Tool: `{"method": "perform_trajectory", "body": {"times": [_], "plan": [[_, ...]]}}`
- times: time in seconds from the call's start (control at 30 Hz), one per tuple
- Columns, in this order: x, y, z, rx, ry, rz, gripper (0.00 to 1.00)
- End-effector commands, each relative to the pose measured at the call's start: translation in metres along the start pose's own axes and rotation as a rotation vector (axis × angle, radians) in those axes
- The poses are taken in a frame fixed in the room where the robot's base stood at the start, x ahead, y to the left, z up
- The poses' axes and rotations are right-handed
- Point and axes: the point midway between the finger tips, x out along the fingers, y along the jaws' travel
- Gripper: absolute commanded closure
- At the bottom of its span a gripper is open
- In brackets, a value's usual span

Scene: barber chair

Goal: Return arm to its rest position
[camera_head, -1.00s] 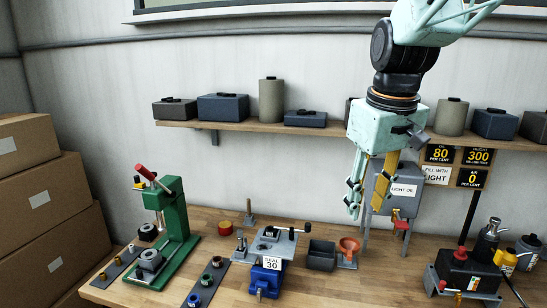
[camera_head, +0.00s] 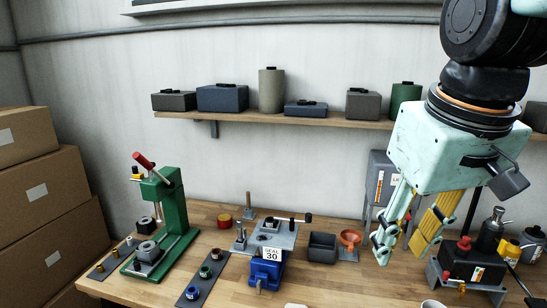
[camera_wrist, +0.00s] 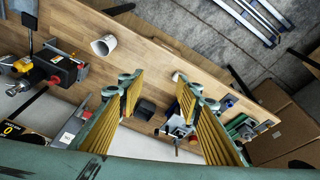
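My gripper (camera_head: 400,249) hangs at the right of the head view, fingers pointing down, in front of the grey oil tank (camera_head: 377,182). The fingers are apart with nothing between them. In the wrist view my gripper (camera_wrist: 158,84) also shows open and empty, with yellow pads on both fingers and the bench below. My arm comes in from the top right of the head view and hides part of the shelf, the wall signs and the tank.
The wooden bench (camera_head: 215,260) holds a green press (camera_head: 172,215), a blue vise (camera_head: 266,272), a dark bin (camera_head: 322,250), an orange funnel (camera_head: 350,238) and a black-red device (camera_head: 470,264). A shelf (camera_head: 300,121) with boxes runs behind. Cardboard boxes (camera_head: 45,200) stand left.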

Motion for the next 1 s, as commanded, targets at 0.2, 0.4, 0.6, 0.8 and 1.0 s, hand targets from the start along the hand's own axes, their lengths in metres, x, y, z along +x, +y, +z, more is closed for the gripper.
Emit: {"method": "perform_trajectory", "body": {"times": [0.2, 0.4, 0.6, 0.8, 1.0], "plan": [[0.003, -0.006, 0.04, 0.041, 0.018, 0.003, 0.68], [0.008, -0.011, 0.075, 0.078, 0.033, 0.004, 0.68], [0.014, -0.016, 0.109, 0.115, 0.048, 0.005, 0.68], [0.02, -0.02, 0.132, 0.141, 0.058, 0.005, 0.68], [0.022, -0.021, 0.14, 0.152, 0.06, 0.005, 0.68]]}}
